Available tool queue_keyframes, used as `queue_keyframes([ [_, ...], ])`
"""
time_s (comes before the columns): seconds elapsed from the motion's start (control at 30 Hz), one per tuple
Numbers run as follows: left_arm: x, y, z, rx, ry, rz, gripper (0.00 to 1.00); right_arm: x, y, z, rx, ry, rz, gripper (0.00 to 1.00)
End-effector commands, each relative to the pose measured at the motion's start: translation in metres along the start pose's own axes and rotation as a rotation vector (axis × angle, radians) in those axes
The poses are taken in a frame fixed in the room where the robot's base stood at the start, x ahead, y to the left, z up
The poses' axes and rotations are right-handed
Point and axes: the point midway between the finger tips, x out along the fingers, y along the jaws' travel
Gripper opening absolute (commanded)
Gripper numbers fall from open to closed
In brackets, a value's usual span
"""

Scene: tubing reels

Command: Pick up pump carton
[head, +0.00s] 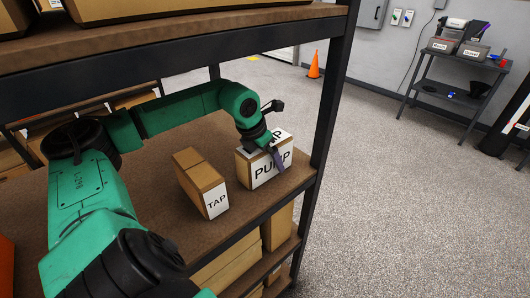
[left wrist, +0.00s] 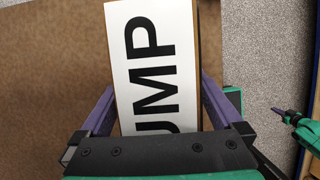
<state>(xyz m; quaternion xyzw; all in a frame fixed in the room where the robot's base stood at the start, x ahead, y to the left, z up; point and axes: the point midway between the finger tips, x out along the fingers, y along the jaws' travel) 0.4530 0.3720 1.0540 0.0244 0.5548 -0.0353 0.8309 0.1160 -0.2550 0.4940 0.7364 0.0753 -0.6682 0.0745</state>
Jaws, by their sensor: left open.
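The pump carton (head: 264,174) is a brown box with white PUMP labels, standing on the brown shelf near its right end. In the left wrist view its labelled top (left wrist: 155,65) lies between the purple fingers. My left gripper (head: 272,150) is open above the carton, with its fingers (left wrist: 157,108) on either side of it. I cannot tell whether they touch it. In the head view the arm hides part of the carton's top. What looks like my right gripper (left wrist: 283,114) shows small at the right edge of the left wrist view; its jaws are unclear.
The tap carton (head: 203,184) stands left of the pump carton, with a narrow gap between them. A dark rack post (head: 332,95) rises just to the right. The upper shelf (head: 200,45) runs above my arm. More cartons (head: 235,265) sit below.

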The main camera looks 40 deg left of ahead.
Motion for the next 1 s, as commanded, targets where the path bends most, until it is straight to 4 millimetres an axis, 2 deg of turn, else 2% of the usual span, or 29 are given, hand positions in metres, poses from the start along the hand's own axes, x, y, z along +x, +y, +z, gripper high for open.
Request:
queue_keyframes([
  [0.03, 0.000, 0.000, 0.000, 0.000, 0.000, 0.000, 0.89, 0.001, -0.001, 0.000, 0.000, 0.000, -0.001, 0.00],
  [0.17, 0.000, 0.000, 0.000, 0.000, 0.000, 0.000, 0.39, 0.001, -0.001, 0.001, -0.001, -0.001, -0.001, 0.00],
  [0.2, 0.000, 0.000, 0.000, 0.000, 0.000, 0.000, 0.23, 0.001, 0.000, 0.001, -0.001, -0.001, -0.001, 0.00],
  [0.27, 0.000, 0.000, 0.000, 0.000, 0.000, 0.000, 0.01, 0.001, 0.000, 0.001, -0.002, -0.001, 0.000, 0.00],
  [0.57, -0.006, 0.000, 0.004, -0.001, -0.004, -0.001, 0.00, 0.000, 0.004, 0.003, -0.004, -0.004, 0.006, 0.00],
  [0.67, -0.024, 0.000, 0.011, -0.002, -0.008, -0.002, 0.00, 0.001, 0.005, 0.003, -0.005, -0.005, 0.007, 0.00],
  [0.83, -0.071, -0.001, 0.031, -0.001, -0.010, -0.005, 0.00, -0.019, 0.006, 0.002, -0.005, -0.006, 0.007, 0.00],
  [1.0, -0.093, 0.000, 0.039, -0.001, -0.006, -0.002, 0.00, -0.025, 0.005, 0.001, -0.004, -0.006, 0.007, 0.00],
])
